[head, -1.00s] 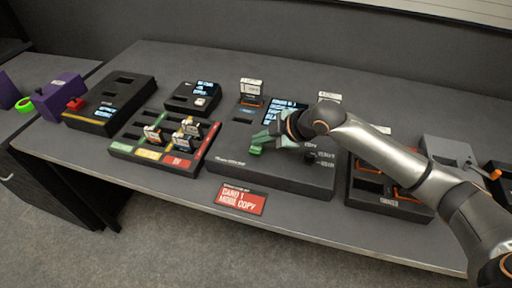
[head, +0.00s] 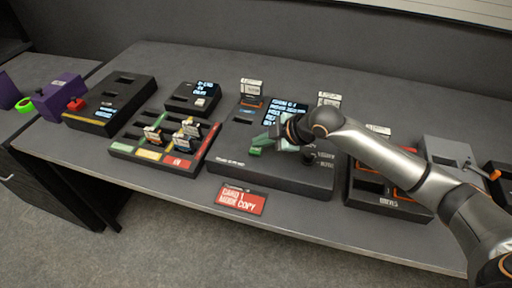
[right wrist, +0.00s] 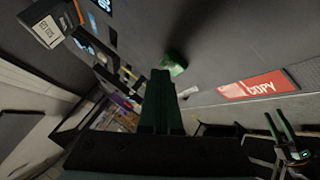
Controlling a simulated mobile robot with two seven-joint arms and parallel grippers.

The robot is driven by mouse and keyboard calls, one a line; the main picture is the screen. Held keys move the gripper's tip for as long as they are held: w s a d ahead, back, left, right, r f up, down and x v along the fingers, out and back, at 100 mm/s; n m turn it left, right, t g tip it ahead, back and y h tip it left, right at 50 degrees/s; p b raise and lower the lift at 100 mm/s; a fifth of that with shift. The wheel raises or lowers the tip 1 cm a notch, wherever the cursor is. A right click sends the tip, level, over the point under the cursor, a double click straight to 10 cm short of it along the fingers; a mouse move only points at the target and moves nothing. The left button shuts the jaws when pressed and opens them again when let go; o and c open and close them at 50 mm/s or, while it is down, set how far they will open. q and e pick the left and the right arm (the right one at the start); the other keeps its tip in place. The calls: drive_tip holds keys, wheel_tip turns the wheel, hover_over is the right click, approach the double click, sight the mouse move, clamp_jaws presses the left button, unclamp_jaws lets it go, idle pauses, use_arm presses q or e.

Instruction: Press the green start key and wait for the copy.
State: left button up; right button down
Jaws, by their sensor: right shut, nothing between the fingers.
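The green start key (head: 255,151) is on the front part of the large black copy machine (head: 232,165). My right gripper (head: 270,142) has green fingers and is shut and empty, just above and right of the key. In the right wrist view its fingers (right wrist: 161,85) point toward the green key (right wrist: 174,64), with the tips close to it. I cannot tell whether they touch. The machine's screen (head: 285,110) is lit, its text too small to read surely. A card (head: 250,87) stands upright at the machine's back left. My left gripper (right wrist: 284,135) shows in the right wrist view, its fingers apart.
A card rack (head: 150,153) with colored labels and several cards stands left. A small black unit (head: 178,104) is behind it. Another black tray (head: 392,208) is right, under my arm.

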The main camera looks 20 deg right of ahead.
sight(261, 150)
drive_tip(key=shift+f, duration=0.6)
idle(0.6)
drive_tip(key=shift+r, duration=0.1)
drive_tip(key=shift+r+p, duration=0.9)
drive_tip(key=shift+p, duration=0.15)
wheel_tip(261, 150, up, 5)
drive_tip(key=p, duration=0.5)
drive_tip(key=shift+r+p, duration=0.1)
drive_tip(key=shift+p, duration=0.2)
drive_tip(key=shift+s+d, duration=0.1)
